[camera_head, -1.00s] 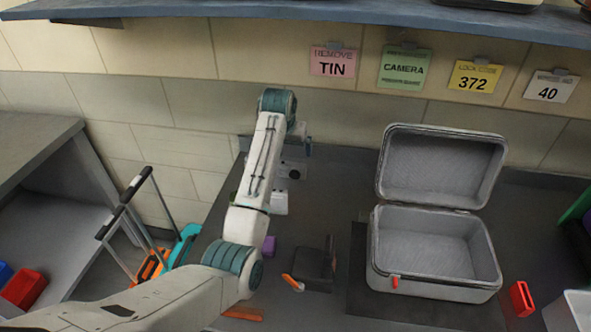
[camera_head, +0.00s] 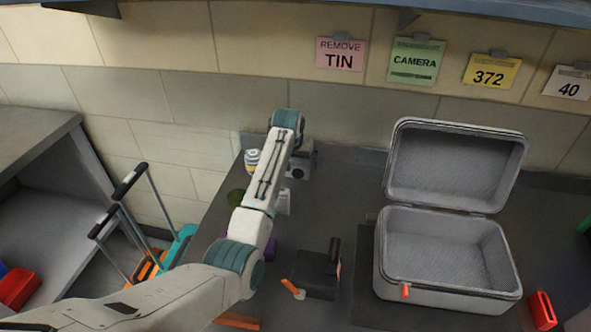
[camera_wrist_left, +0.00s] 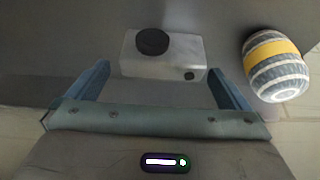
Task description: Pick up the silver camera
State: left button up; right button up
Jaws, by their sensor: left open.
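The silver camera (camera_wrist_left: 184,52) shows in the left wrist view as a pale box with a round black lens and a small dark knob. It lies on the dark counter. My left gripper (camera_wrist_left: 160,70) is open, its two blue fingers on either side of the camera's near edge, with gaps showing; no grip is visible. My right gripper is in neither view.
A striped jar with a yellow band (camera_wrist_left: 273,62) stands close beside the camera, also in the head view (camera_head: 252,162). An open grey case (camera_head: 446,292) stands right. A dark box (camera_head: 318,272) and an orange-tipped item (camera_head: 293,289) lie in front. The wall is behind.

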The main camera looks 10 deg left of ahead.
aim_at(294, 163)
pick_arm(q)
jog(key=shift+p+x, duration=0.35)
jog(key=shift+x, duration=2)
jog(key=shift+s+a, duration=0.15)
jog(key=shift+a, duration=0.05)
jog(key=c, duration=0.9)
jog(key=shift+o, duration=0.2)
jog(key=shift+r, duration=0.1)
